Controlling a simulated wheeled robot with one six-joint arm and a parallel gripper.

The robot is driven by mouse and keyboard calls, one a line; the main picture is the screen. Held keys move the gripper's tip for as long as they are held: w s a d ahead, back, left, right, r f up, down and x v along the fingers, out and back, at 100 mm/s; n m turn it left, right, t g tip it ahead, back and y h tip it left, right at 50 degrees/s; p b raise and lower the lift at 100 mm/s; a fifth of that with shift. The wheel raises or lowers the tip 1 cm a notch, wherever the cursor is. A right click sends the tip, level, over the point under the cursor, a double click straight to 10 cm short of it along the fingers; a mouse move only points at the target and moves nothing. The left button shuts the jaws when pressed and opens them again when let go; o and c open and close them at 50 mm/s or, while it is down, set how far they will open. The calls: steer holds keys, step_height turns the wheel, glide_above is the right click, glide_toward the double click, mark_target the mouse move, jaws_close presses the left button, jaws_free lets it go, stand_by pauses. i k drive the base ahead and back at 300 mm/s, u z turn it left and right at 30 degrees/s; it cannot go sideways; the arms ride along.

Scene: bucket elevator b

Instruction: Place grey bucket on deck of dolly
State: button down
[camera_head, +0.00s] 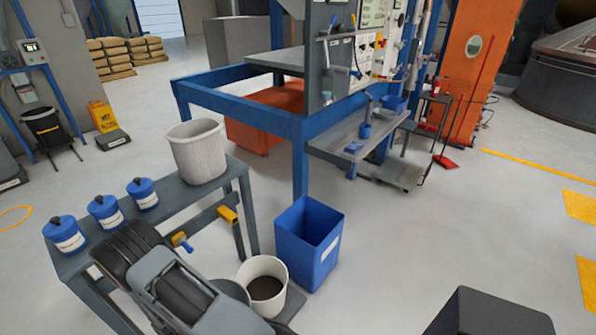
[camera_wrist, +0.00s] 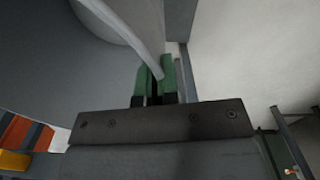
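A smooth grey bucket is partly visible in the head view (camera_head: 234,290), mostly behind my arm, with its base hidden. In the wrist view a large smooth grey wall (camera_wrist: 50,70) with a pale curved rim fills the left side, apparently this bucket. My gripper's green fingertips (camera_wrist: 155,80) stand close together on either side of that rim and appear to pinch it. In the head view the fingertips are hidden. A low dark deck (camera_head: 290,308), apparently the dolly's, shows under a white bucket (camera_head: 263,284) with dark contents. Most of this deck is hidden.
A grey table (camera_head: 218,186) carries a pale ribbed bin (camera_head: 197,152) and three blue-lidded jars (camera_head: 104,211). A tall blue bin (camera_head: 306,245) stands right behind the white bucket. A blue frame (camera_head: 300,160) rises beyond. The floor to the right is largely clear.

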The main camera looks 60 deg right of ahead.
mark_target(400, 170)
steer(key=k, duration=0.5)
steer(key=z, duration=3.6)
steer(key=i, duration=6.6)
